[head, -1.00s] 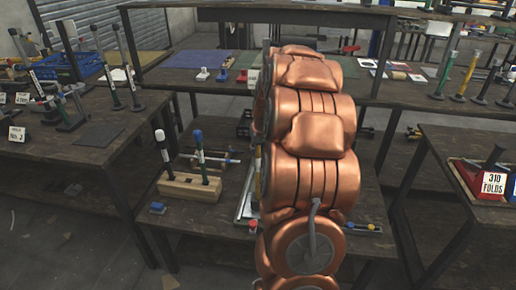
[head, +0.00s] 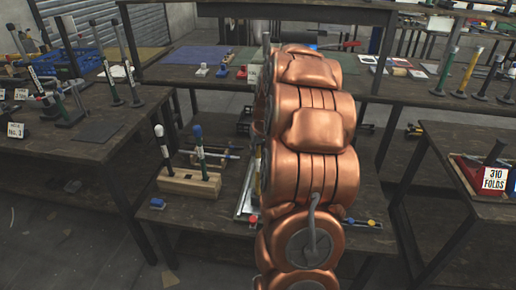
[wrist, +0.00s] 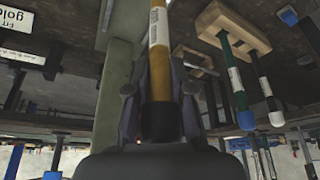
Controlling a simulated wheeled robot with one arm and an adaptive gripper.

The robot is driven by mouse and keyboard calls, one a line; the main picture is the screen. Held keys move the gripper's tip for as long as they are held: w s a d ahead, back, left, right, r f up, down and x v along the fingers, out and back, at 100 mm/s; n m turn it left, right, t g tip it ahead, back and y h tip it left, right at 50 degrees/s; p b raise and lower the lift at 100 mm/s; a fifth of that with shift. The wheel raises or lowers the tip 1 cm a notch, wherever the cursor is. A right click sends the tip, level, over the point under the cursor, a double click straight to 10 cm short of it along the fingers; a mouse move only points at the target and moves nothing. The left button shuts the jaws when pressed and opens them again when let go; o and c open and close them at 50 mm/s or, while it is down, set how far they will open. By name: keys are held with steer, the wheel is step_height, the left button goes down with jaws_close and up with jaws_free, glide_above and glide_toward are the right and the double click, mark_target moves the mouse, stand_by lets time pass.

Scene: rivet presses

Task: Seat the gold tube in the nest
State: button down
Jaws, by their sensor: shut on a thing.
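The gold tube (wrist: 159,75) is between the fingers of my gripper (wrist: 160,105) in the wrist view. It has a white printed label and a black end near the palm. Its far end runs out of the top of the picture. In the head view only a thin yellow strip of the tube (head: 258,180) shows beside my copper arm, which hides the gripper. I cannot make out the nest, nor tell whether the tube touches it.
A silver rail (head: 247,200) lies beside my arm. A small blue part (head: 157,203) sits at the table's left front.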

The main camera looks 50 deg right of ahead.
steer(key=shift+f, duration=0.35)
steer(key=c, duration=0.9)
jaws_free()
steer(key=shift+c, duration=0.2)
steer(key=v, duration=1.2)
steer(key=shift+w, duration=0.1)
